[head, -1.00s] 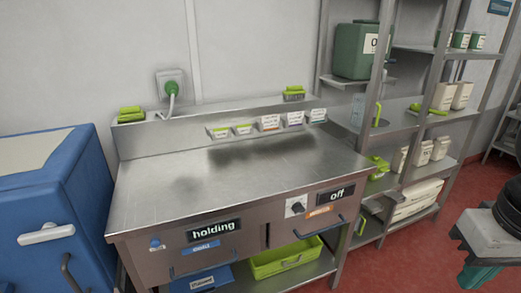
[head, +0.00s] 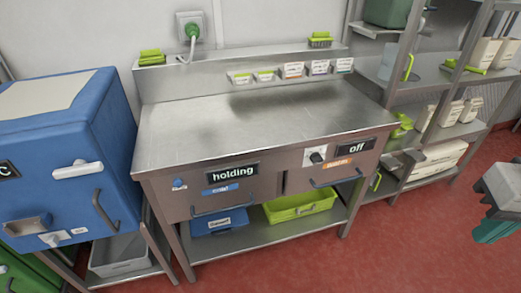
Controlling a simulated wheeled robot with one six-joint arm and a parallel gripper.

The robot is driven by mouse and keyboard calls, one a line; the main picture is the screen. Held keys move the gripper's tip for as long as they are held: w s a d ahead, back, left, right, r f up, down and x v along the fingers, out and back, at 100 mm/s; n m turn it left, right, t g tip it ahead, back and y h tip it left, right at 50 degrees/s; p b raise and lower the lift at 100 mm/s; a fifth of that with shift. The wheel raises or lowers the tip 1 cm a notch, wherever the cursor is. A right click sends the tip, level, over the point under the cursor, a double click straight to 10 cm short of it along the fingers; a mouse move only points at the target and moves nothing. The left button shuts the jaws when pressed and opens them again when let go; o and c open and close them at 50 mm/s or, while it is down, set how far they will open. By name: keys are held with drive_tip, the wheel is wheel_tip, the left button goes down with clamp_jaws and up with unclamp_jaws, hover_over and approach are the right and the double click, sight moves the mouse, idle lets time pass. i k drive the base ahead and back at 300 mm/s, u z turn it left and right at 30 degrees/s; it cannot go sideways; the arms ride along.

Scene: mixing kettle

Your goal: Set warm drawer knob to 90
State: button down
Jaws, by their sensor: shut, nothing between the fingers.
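The warm drawer knob (head: 317,157) is a small black knob on a white plate on the steel counter's front, right of the middle. Its display (head: 357,146) right of it reads "off". An orange label (head: 338,163), too small to read, sits below. The drawer handle (head: 336,181) is a dark bar beneath; the drawer looks shut. To the left are a second display (head: 233,172) reading "holding", a blue label (head: 220,189) and a small blue control (head: 180,184). My gripper is not in view, and nothing visible touches the knob.
The steel counter top (head: 190,125) is clear. A blue cabinet (head: 105,150) stands left. A green bin (head: 300,206) and a blue box (head: 215,222) sit on the lower shelf. Shelving (head: 400,85) stands right. A grey block (head: 503,185) cuts the right edge. Red floor (head: 340,265) in front is free.

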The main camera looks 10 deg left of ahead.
sight(316, 158)
drive_tip(key=u, duration=0.5)
drive_tip(key=k, duration=0.6)
drive_tip(key=u, duration=1.25)
drive_tip(key=i, duration=1)
drive_tip(key=z, duration=0.7)
drive_tip(key=i, duration=0.35)
drive_tip(key=z, duration=0.3)
